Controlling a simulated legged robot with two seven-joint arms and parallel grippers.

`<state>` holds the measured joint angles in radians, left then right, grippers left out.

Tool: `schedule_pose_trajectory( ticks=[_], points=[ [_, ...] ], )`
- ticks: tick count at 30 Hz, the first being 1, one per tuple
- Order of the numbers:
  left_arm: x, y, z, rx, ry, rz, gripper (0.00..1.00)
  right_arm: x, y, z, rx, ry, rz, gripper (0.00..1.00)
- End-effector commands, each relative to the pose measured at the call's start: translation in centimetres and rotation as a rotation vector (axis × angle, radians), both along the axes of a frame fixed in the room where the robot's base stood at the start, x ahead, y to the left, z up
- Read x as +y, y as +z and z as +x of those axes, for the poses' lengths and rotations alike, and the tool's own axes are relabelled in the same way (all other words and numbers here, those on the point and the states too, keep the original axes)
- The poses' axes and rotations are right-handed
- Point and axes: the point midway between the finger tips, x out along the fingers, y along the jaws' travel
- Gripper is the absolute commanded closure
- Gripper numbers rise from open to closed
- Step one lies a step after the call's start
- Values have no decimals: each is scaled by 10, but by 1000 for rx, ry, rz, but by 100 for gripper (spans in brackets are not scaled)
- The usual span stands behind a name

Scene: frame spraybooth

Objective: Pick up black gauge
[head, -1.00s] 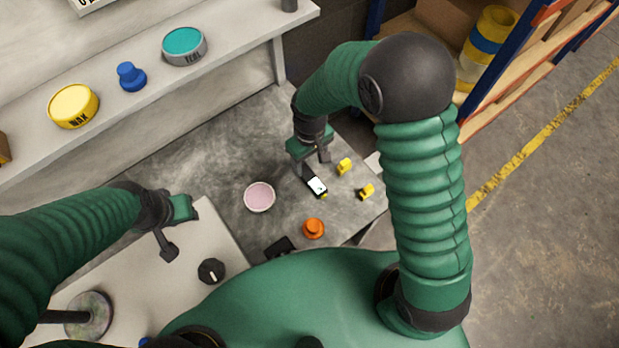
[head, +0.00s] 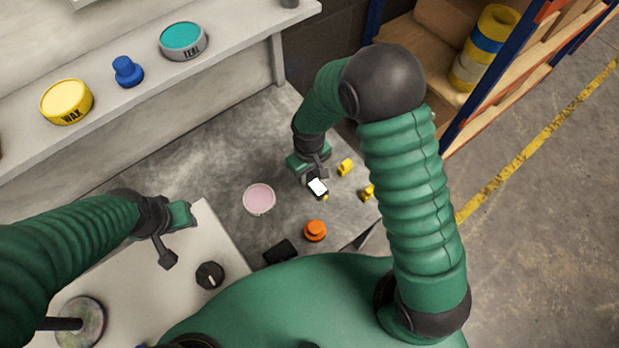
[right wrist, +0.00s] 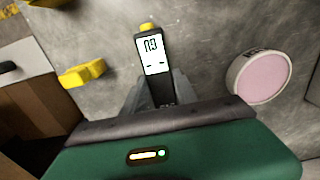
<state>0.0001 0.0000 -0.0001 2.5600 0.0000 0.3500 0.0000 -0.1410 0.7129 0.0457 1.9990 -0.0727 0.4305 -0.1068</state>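The black gauge (head: 317,187) has a white display and a yellow tip, and lies on the grey worktop. In the right wrist view the gauge (right wrist: 154,55) lies upright in the picture, its lower end between the fingers. My right gripper (head: 315,175) is low over the gauge's far end. In the right wrist view its fingers (right wrist: 158,92) stand on both sides of the gauge, very close to it; I cannot tell whether they press on it. My left gripper (head: 178,240) is open and empty over the pale bench at the left.
A pink round dish (head: 259,198) is left of the gauge. Yellow pieces (head: 345,167) (head: 368,192) are to its right, and an orange knob (head: 315,230) is nearer. A black block (head: 280,252) and a black dial (head: 210,275) are nearer still. A shelf (head: 225,50) runs behind.

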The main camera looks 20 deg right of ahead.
Motion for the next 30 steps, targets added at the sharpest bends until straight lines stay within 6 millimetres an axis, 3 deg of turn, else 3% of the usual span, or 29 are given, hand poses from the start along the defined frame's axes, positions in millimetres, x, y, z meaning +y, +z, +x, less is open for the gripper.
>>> schedule_pose_trajectory(
  ticks=[1, 6, 16, 24, 30],
  points=[
    [0, 0, 0, 0, 0, 0, 64, 0, 0, 0, 0, 0, 0, 81],
    [0, 0, 0, 0, 0, 0, 64, 0, 0, 0, 0, 0, 0, 100],
    [0, 2, 0, 0, 0, 0, 64, 0, 4, 0, -1, 0, 0, 100],
    [0, 25, 0, 0, 0, 0, 64, 0, 66, 1, -5, 0, 1, 100],
    [0, 33, 0, 0, 0, 0, 64, 0, 98, 1, -2, -1, 1, 100]
  ],
)
